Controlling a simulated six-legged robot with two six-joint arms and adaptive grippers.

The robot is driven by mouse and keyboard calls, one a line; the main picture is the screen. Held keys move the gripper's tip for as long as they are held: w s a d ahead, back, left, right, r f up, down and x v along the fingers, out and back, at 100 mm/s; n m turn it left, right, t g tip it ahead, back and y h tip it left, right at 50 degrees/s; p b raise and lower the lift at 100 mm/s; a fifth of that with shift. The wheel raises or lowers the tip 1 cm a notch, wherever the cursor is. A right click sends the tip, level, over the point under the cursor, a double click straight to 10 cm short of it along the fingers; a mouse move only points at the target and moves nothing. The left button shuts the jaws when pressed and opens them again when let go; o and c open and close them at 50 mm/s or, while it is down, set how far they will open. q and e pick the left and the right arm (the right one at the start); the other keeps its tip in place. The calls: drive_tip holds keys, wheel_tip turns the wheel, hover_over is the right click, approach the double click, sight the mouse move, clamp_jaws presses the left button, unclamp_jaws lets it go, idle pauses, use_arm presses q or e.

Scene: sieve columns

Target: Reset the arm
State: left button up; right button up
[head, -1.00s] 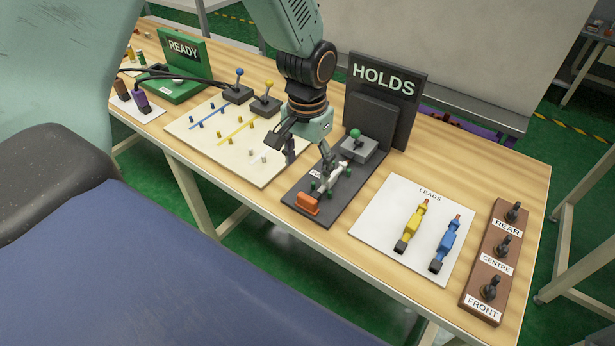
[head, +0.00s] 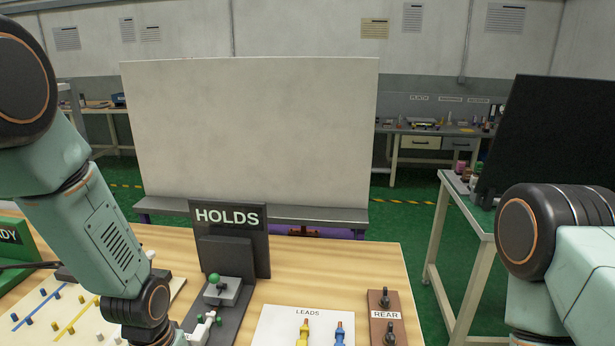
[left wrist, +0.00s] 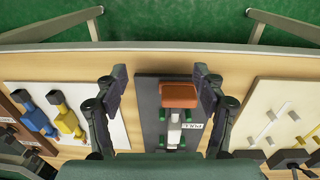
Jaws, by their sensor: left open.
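My left arm comes in from the left in the head view, and its gripper is below the bottom edge there. In the left wrist view my left gripper (left wrist: 162,92) is open, its two fingers apart above the dark HOLDS plate. Between the fingers, an orange block (left wrist: 180,95) and a pale piece (left wrist: 174,130) lie on the plate, with nothing gripped. In the head view the HOLDS sign (head: 229,218) stands upright behind a grey box with a green-knobbed lever (head: 214,279). My right arm shows at the right edge; its gripper is out of view.
The white LEADS card (head: 280,323) carries a yellow lead (head: 303,332) and a blue lead (head: 339,333). A brown block (head: 378,322) with black switches stands beside it. A cream board (head: 150,292) lies left. A large pale panel (head: 250,135) stands behind the table.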

use_arm(q)
drive_tip(key=s+f+b, duration=0.2)
drive_tip(key=s+f, duration=0.6)
drive_tip(key=s, duration=0.3)
drive_tip(key=s+d+f+n+b, duration=0.1)
drive_tip(key=s+f+b, duration=0.2)
drive_tip(key=s+f, duration=0.5)
drive_tip(key=s, duration=0.3)
drive_tip(key=shift+s+d+f, duration=0.2)
drive_tip(key=shift+d, duration=0.05)
drive_tip(key=shift+c, duration=0.4)
idle(1.3)
